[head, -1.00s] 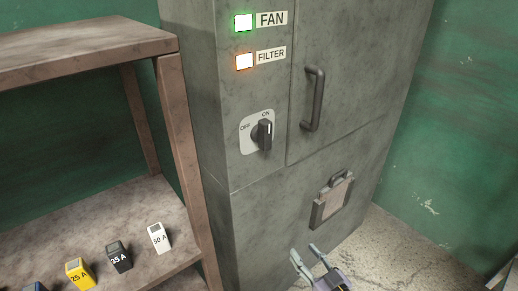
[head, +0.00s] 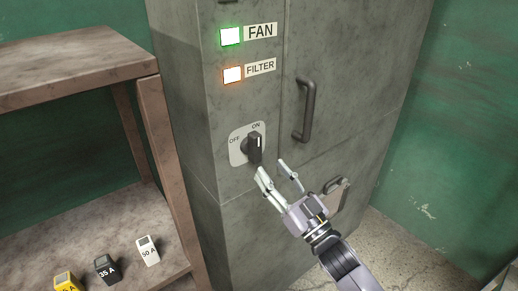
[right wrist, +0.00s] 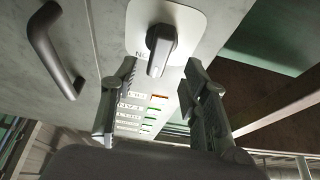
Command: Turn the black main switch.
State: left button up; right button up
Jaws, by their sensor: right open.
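The black main switch (head: 254,148) sits on a pale plate marked OFF and ON, on the front of the grey cabinet (head: 240,210). Its knob points up toward ON. My right gripper (head: 275,167) is open and empty, just below and right of the switch, with its fingers pointing up at it. In the right wrist view the switch (right wrist: 160,48) shows beyond the two spread fingertips, roughly between them and apart from them. My left gripper is not in view.
A dark door handle (head: 305,109) stands out to the right of the switch. A lower latch (head: 338,190) is partly hidden by my right gripper. The FAN light (head: 230,36) glows green and the FILTER light (head: 232,75) orange. A shelf (head: 90,230) with several fuses is at left.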

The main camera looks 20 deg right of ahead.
aim_at(259, 154)
jog(key=p+x, duration=0.1)
jog(key=x, duration=0.5)
jog(key=shift+w+a+r, duration=0.1)
jog(key=shift+w, duration=0.15)
jog(key=shift+r, duration=0.1)
grip_shut()
